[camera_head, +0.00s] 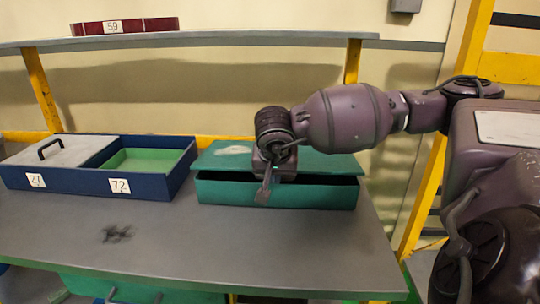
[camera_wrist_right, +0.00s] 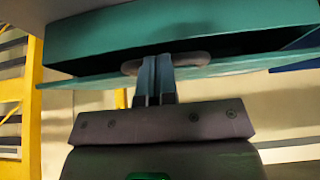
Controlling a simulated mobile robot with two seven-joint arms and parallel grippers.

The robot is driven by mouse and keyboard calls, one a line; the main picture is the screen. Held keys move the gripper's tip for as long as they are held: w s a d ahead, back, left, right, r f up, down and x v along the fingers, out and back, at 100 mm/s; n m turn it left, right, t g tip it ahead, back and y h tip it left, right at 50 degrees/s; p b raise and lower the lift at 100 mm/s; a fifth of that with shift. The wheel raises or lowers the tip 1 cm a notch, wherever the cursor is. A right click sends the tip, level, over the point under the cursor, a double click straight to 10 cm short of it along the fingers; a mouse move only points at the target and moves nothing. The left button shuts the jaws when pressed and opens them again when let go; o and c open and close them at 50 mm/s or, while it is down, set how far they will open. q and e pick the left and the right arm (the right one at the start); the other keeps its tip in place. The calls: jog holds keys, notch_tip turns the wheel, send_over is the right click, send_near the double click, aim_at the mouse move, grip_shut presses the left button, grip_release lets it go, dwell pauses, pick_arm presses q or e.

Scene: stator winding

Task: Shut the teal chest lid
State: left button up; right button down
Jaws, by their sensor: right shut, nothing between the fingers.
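The teal chest (camera_head: 222,191) stands on the grey bench right of its middle. Its lid (camera_head: 325,164) is tilted a little above the box, with a dark gap along the front. The chest wall (camera_wrist_right: 200,27) and the lid's edge (camera_wrist_right: 225,66) also show in the right wrist view, which appears upside down. My right gripper (camera_head: 266,192) is shut and empty, its fingers pointing down at the chest's front. My left gripper is not in view.
A blue tray (camera_head: 88,185) with a grey lid and a green compartment stands left of the chest. A dark small object (camera_head: 117,234) lies on the bench (camera_head: 215,245). A shelf (camera_head: 230,39) carrying a dark red box (camera_head: 125,26) runs above. Yellow posts (camera_head: 440,150) stand at the right.

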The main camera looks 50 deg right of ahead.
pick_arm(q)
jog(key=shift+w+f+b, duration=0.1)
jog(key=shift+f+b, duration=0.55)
pick_arm(e)
jog(key=f, duration=0.4)
jog(key=shift+s+a+f, duration=0.15)
jog(key=shift+s+a, duration=0.05)
jog(key=shift+s, duration=0.05)
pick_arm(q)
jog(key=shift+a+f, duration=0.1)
pick_arm(e)
jog(key=shift+f, duration=0.1)
pick_arm(q)
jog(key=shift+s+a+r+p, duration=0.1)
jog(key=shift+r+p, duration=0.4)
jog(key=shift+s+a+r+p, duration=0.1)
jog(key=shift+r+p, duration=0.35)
jog(key=shift+p, duration=0.05)
pick_arm(e)
jog(key=s+a+f+v, duration=0.1)
jog(key=a+v, duration=0.1)
jog(key=v, duration=1.1)
jog(key=shift+s+a+f, duration=0.15)
jog(key=shift+s+f, duration=0.05)
jog(key=shift+s, duration=0.15)
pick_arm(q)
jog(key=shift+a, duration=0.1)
